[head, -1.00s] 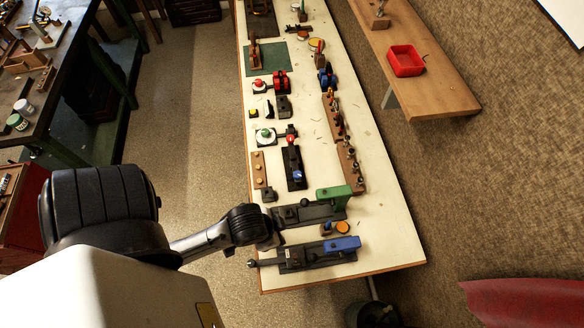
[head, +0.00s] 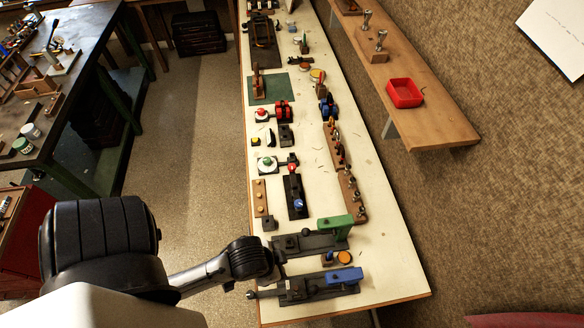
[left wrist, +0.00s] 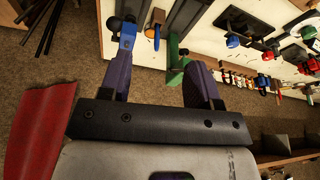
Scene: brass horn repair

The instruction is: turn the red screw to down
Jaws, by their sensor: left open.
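A small red part (head: 291,168), which looks like the red screw, stands at the far end of a black plate (head: 295,185) on the pale bench. A blue knob (head: 298,203) is at the plate's near end. The red part's turned position is too small to tell. My left gripper (left wrist: 158,62) is open and empty in the left wrist view, with its two purple fingers spread near a blue block (left wrist: 128,35) and a green block (left wrist: 176,58). In the head view my left wrist hangs by the bench's near left edge, short of the black plate. My right gripper is not seen.
A green-topped fixture (head: 335,224) and a blue-topped fixture (head: 344,275) stand between my left wrist and the black plate or nearer. A wooden rack (head: 345,175) of upright tools lies to the right. A shelf with a red tray (head: 404,92) runs along the wall.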

